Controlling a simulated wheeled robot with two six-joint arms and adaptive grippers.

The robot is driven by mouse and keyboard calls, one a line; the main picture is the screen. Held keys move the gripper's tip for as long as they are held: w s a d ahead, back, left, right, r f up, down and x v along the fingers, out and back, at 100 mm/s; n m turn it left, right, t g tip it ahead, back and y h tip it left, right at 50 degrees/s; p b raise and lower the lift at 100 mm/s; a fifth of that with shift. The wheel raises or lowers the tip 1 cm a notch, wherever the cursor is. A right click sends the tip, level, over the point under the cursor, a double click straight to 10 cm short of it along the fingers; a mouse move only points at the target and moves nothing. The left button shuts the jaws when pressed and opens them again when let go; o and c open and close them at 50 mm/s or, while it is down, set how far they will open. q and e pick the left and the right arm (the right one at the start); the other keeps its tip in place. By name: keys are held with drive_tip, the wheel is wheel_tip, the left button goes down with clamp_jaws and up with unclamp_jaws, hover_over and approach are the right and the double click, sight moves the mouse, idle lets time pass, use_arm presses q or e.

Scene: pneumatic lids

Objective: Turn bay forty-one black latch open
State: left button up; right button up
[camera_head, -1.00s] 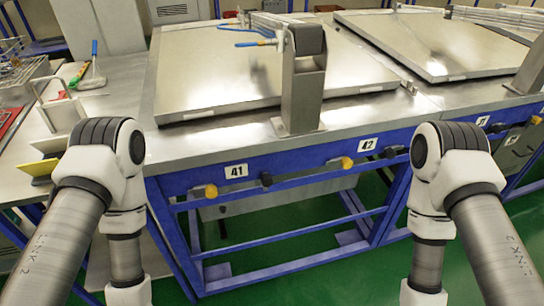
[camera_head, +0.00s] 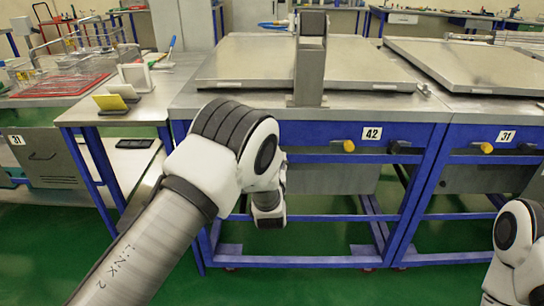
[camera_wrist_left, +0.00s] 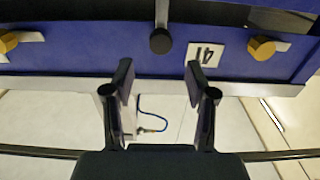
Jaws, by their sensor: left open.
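The bay 41 black latch (camera_wrist_left: 160,40) is a round black knob on the blue rail in the left wrist view, where the picture looks upside down. It sits beside the white 41 label (camera_wrist_left: 205,54). My left gripper (camera_wrist_left: 158,85) is open and empty. Its two dark fingertips straddle the latch's line, just below it in the picture and apart from it. In the head view my left arm hides the bay 41 label, latch and the left gripper. My right gripper is out of view; only part of the right arm shows at the right edge.
A yellow knob (camera_wrist_left: 262,47) is on the other side of the 41 label; another yellow knob (camera_wrist_left: 8,42) is at the left. Bay 42's yellow knob (camera_head: 347,146) and black latch (camera_head: 398,147) are on the rail right of my arm. A metal lid (camera_head: 255,66) lies on the bench above.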

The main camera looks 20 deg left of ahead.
use_arm(q)
drive_tip(key=x, duration=0.7)
clamp_jaws()
